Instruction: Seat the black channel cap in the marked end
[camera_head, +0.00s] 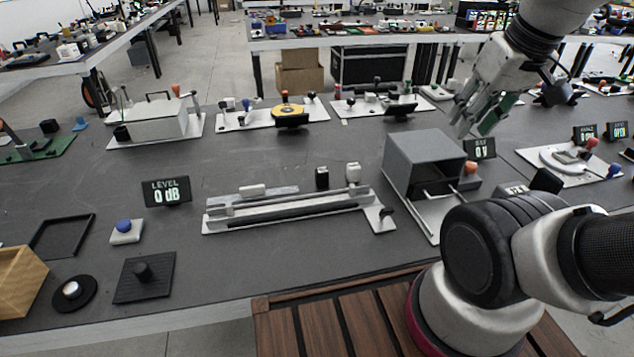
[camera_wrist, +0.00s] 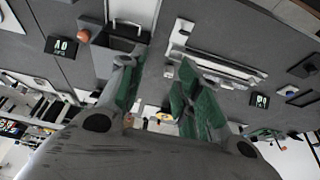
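A small black block (camera_head: 322,178), which looks like the channel cap, stands upright at the back of a long pale channel fixture (camera_head: 222,226) in the head view. A pale knob-like piece (camera_head: 353,173) stands to its right, and a short white block (camera_head: 252,190) lies to its left. The channel runs left to right with a dark slot; I cannot tell which end is marked. The fixture also shows in the wrist view (camera_wrist: 220,66). My gripper (camera_head: 473,122) is open and empty, above and behind the grey box, well right of the black block. Its green-padded fingers are apart in the wrist view (camera_wrist: 156,78).
A grey open-fronted box (camera_head: 428,158) stands between my gripper and the channel. Bare table lies in front of the channel.

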